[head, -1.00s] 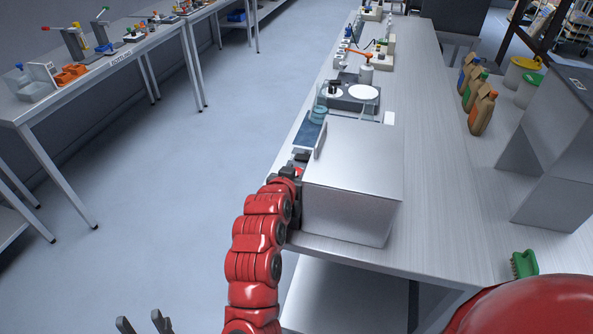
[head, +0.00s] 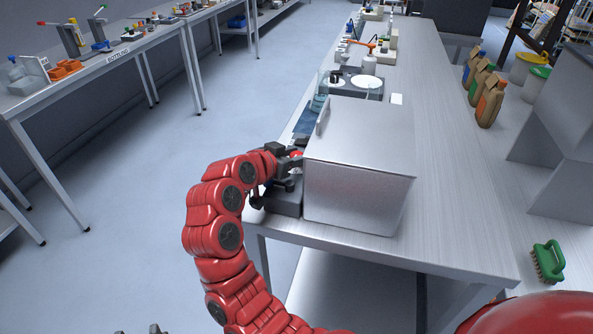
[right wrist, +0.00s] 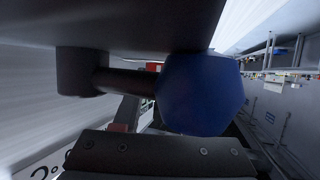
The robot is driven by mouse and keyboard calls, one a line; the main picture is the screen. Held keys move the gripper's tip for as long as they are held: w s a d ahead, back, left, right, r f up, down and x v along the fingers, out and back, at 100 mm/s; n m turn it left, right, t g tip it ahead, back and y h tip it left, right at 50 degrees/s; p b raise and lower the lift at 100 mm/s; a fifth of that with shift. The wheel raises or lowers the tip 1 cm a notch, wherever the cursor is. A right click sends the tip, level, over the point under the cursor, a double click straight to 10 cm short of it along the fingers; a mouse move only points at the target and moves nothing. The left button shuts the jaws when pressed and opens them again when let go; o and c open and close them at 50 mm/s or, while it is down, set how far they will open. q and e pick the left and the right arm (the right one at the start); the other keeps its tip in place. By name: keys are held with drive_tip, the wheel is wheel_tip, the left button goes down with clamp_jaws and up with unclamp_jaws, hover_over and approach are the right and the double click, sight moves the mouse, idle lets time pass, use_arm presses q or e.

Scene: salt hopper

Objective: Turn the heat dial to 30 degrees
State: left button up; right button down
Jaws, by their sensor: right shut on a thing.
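In the head view my right gripper (head: 284,157) is at the left side of the metal box, by a small dark unit (head: 286,199). In the right wrist view a blue faceted knob (right wrist: 200,95) sits on a dark rod (right wrist: 125,82) that runs to a dark round hub (right wrist: 82,72). My right gripper is shut on this knob. A pale face with dark markings (right wrist: 42,172), partly cut off, shows at the lower left. I cannot read a dial setting. Only the spread fingertips of my left gripper (head: 138,331) show at the bottom edge, empty.
The metal box (head: 365,160) stands close to the right of the gripper, on the long bench (head: 440,215). A green brush (head: 547,262) lies at the right. The floor left of the bench is clear.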

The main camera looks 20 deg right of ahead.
drive_tip(key=m+g+h+b, duration=0.1)
drive_tip(key=b, duration=0.1)
drive_tip(key=m+g+h+b, duration=0.1)
drive_tip(key=m+g+b, duration=0.1)
drive_tip(key=b, duration=0.1)
drive_tip(key=shift+f+g+b, duration=0.3)
drive_tip(key=shift+r+m+g+b, duration=0.25)
drive_tip(key=shift+m+g+b, duration=0.3)
drive_tip(key=shift+m+g, duration=0.85)
drive_tip(key=shift+m+g+h, duration=0.3)
drive_tip(key=shift+m+g, duration=0.3)
drive_tip(key=shift+g, duration=0.1)
drive_tip(key=c, duration=0.7)
unclamp_jaws()
drive_tip(key=shift+c, duration=0.2)
drive_tip(key=shift+r, duration=0.1)
